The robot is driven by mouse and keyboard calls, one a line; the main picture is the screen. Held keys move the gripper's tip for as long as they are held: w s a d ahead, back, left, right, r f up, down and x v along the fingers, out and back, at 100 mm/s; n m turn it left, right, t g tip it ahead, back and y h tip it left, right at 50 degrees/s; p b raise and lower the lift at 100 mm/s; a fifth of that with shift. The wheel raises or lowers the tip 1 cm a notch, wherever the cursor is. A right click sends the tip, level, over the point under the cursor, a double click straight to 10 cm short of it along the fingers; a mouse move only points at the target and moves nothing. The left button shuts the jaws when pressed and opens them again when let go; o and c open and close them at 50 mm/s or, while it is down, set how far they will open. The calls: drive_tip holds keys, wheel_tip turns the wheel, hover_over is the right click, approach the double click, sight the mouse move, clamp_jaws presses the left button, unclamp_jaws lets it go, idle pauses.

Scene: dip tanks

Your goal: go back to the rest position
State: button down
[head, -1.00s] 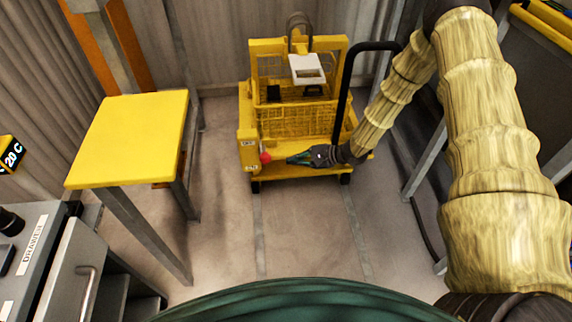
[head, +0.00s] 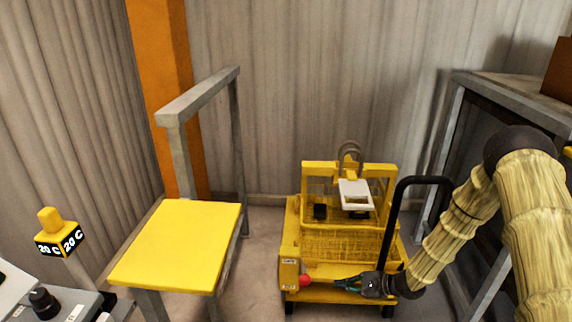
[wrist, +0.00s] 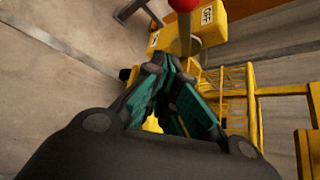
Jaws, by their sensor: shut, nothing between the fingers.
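My gripper (head: 338,281) has dark fingers with green pads. In the head view it sits low in front of the yellow cart (head: 350,244), its tips pointing left towards a red knob (head: 305,280) on the cart's front-left post. The wrist view shows my gripper (wrist: 166,68) with its fingers shut and nothing between them. The red knob also shows in the wrist view (wrist: 184,4), beyond the fingertips and apart from them in that picture. My arm comes in from the right, bent at the elbow.
A yellow-topped table (head: 180,245) stands left of the cart. The cart has a black upright handle (head: 391,225) beside my forearm. A grey metal frame (head: 510,92) stands at the right. A yellow post marked 20 C (head: 60,240) is at far left. Floor shows between table and cart.

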drive_tip(key=s+a+f+n+h, duration=0.2)
drive_tip(key=s+a+f+n, duration=0.3)
drive_tip(key=s, duration=0.4)
drive_tip(key=s+f+n+g+h, duration=0.3)
drive_tip(key=s+n, duration=0.1)
drive_tip(key=s, duration=0.9)
drive_tip(key=s+f+n+g+h, duration=0.2)
drive_tip(key=s+f+n+h, duration=0.15)
drive_tip(key=s, duration=0.85)
drive_tip(key=s+d+r+n+g+h, duration=0.2)
drive_tip(key=s+n, duration=0.1)
drive_tip(key=s, duration=0.6)
wheel_tip(320, 180, up, 16)
drive_tip(key=p, duration=1.6)
drive_tip(key=shift+w+r, duration=0.15)
drive_tip(key=shift+w, duration=0.2)
drive_tip(key=shift+a+y, duration=0.1)
drive_tip(key=shift+y, duration=0.15)
